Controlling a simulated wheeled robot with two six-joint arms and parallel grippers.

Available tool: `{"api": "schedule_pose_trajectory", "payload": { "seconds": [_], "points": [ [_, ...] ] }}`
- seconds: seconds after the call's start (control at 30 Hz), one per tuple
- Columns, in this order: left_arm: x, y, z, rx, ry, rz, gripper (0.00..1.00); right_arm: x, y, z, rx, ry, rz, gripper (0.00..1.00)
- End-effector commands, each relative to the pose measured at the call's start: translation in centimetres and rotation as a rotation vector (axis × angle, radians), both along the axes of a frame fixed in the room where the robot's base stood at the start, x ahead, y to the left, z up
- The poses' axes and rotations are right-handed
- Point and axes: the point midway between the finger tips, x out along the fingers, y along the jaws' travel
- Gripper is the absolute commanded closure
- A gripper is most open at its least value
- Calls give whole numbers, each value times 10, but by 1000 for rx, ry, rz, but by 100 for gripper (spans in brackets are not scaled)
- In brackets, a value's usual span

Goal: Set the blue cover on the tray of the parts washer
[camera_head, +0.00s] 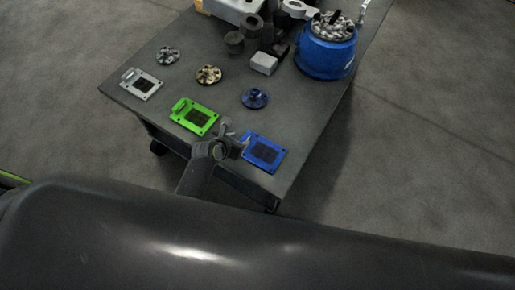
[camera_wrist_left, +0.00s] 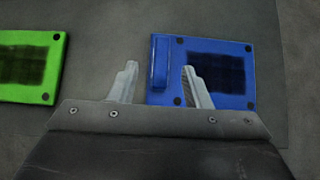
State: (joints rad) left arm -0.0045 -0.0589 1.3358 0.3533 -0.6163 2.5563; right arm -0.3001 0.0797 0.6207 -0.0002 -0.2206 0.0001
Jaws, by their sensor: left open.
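The blue cover (camera_head: 265,152) is a flat plate with a dark window, lying near the front right corner of the table. It also shows in the left wrist view (camera_wrist_left: 235,101), with a raised bar along its left side. My left gripper (camera_head: 235,142) is just left of the cover. In the left wrist view its open fingers (camera_wrist_left: 157,75) show one left of the cover and one in front of the window, with the raised bar between them in the picture. I cannot tell whether they touch the cover. The tray of the parts washer cannot be made out. My right gripper is not in view.
A green cover (camera_head: 194,116) and a silver cover (camera_head: 141,84) lie to the left on the table (camera_head: 216,98). Several round parts, including a blue one (camera_head: 254,98), lie behind them. A blue drum (camera_head: 327,52) holding metal parts stands at the back right. Open floor surrounds the table.

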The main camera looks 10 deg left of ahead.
Motion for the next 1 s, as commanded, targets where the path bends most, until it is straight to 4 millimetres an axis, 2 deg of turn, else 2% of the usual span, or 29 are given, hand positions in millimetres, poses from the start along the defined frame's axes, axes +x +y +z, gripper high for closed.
{"api": "schedule_pose_trajectory", "payload": {
  "seconds": [0.27,0.63,0.9,0.97,1.0],
  "points": [
    [19,-9,-22,1,0,-1,56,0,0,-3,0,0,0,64],
    [22,-9,-25,1,0,1,56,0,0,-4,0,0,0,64],
    [22,-9,-25,1,0,1,92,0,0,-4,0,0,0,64],
    [22,-9,-25,1,0,1,100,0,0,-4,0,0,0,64],
    [22,-9,-25,1,0,1,100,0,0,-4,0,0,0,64]
  ]
}}
